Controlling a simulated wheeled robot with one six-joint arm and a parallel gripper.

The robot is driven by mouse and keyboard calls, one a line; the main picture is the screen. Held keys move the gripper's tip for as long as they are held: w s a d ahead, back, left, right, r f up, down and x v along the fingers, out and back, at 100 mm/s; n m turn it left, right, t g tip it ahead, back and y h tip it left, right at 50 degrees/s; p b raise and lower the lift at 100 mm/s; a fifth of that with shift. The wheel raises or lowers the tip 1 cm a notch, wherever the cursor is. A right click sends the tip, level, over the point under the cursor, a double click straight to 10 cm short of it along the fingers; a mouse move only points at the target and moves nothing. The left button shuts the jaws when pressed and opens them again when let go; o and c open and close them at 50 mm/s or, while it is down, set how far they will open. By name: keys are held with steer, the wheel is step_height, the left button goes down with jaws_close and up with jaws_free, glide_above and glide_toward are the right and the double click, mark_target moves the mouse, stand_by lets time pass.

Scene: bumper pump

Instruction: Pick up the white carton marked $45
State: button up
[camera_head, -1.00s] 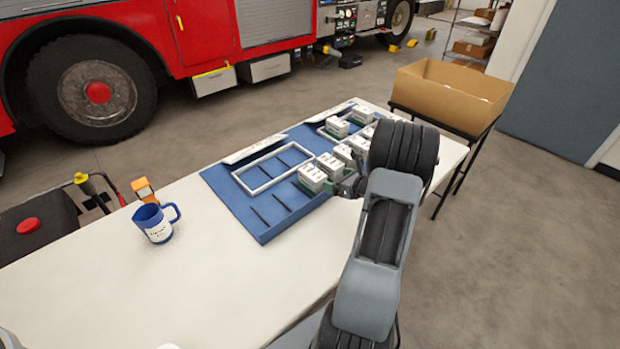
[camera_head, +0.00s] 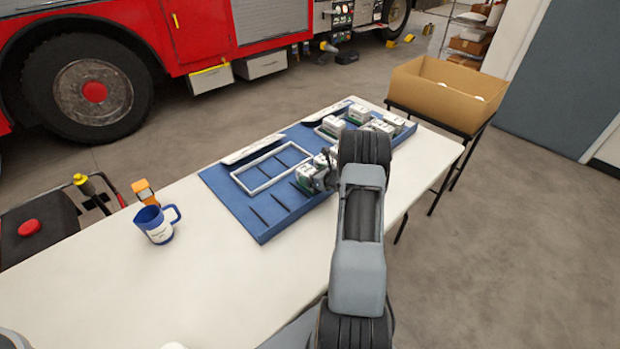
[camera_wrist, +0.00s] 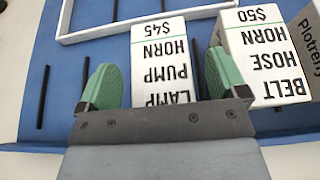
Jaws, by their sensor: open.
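The white carton marked $45 (camera_wrist: 160,55) lies on the blue board in the wrist view, its black text LAMP PUMP HORN upside down. My gripper (camera_wrist: 164,86) is open, with one green-padded finger on each side of the carton's near part. Gaps show on both sides, and the gripper's crossbar hides the carton's near end. In the head view, my gripper (camera_head: 327,180) is low over the blue board, beside the front white cartons. My arm partly hides them, and I cannot read their prices there.
A white carton marked $50 (camera_wrist: 262,55) stands close to the right finger. Another carton (camera_wrist: 308,40) is at the right edge. The blue board (camera_head: 275,215) has dark dividers and a white frame (camera_head: 272,166). A blue mug (camera_head: 155,224) stands left on the white table (camera_head: 190,285).

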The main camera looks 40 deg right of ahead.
steer(key=shift+w+f, duration=0.15)
steer(key=shift+w, duration=0.1)
steer(key=c, duration=1.2)
